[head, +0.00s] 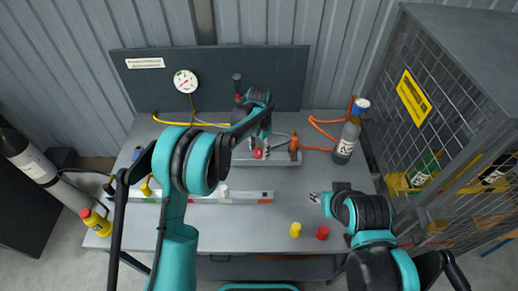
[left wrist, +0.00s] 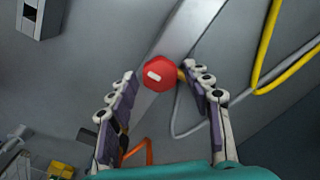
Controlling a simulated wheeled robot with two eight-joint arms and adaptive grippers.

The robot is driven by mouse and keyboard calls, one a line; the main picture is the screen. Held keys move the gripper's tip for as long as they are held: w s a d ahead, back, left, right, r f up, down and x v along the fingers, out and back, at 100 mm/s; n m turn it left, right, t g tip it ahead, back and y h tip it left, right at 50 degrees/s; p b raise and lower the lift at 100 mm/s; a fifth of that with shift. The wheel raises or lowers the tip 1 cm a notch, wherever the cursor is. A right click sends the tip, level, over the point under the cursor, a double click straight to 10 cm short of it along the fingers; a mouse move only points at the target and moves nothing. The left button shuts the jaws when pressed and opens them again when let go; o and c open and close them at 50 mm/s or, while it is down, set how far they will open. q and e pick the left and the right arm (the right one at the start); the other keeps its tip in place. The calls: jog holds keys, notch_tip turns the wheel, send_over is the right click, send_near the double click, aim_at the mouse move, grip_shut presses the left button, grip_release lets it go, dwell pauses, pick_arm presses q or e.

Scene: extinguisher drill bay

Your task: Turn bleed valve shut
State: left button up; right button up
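The bleed valve appears as a red knob (head: 258,153) on the grey block at the middle of the bench. In the left wrist view the red knob (left wrist: 160,73) has a white mark lying slightly tilted on its face. My left gripper (head: 261,140) is over the knob and partly covers its surroundings. In the left wrist view the fingers (left wrist: 160,78) are spread, with the knob centred between or just beyond the tips and a gap on each side. My right gripper (head: 317,198) is low over the right of the bench, holding nothing visible; its finger opening is too small to judge.
A yellow cap (head: 295,229) and a red cap (head: 322,232) sit near the front. A gauge (head: 186,81) hangs behind. A mesh cage (head: 440,120) borders the right.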

aim_at(258, 152)
pick_arm(q)
notch_tip(258, 152, up, 12)
dwell(0.7)
dwell(0.4)
jog(key=s+a+r+n+t, duration=0.2)
jog(key=s+a+r, duration=0.2)
jog(key=s+a, duration=0.25)
jog(key=s+a+r+n+t, duration=0.25)
jog(key=s+a+r, duration=0.25)
jog(key=s, duration=0.3)
jog(key=s+a+f+n+t, duration=0.1)
jog(key=s+a+f+n, duration=0.1)
jog(key=s, duration=0.5)
jog(key=s+a+f+n+t, duration=0.1)
jog(key=s+a+f+n, duration=0.1)
jog(key=s, duration=0.4)
jog(key=shift+s+a+f+n+t, duration=0.4)
jog(key=shift+a+f, duration=0.5)
jog(key=shift+a, duration=0.35)
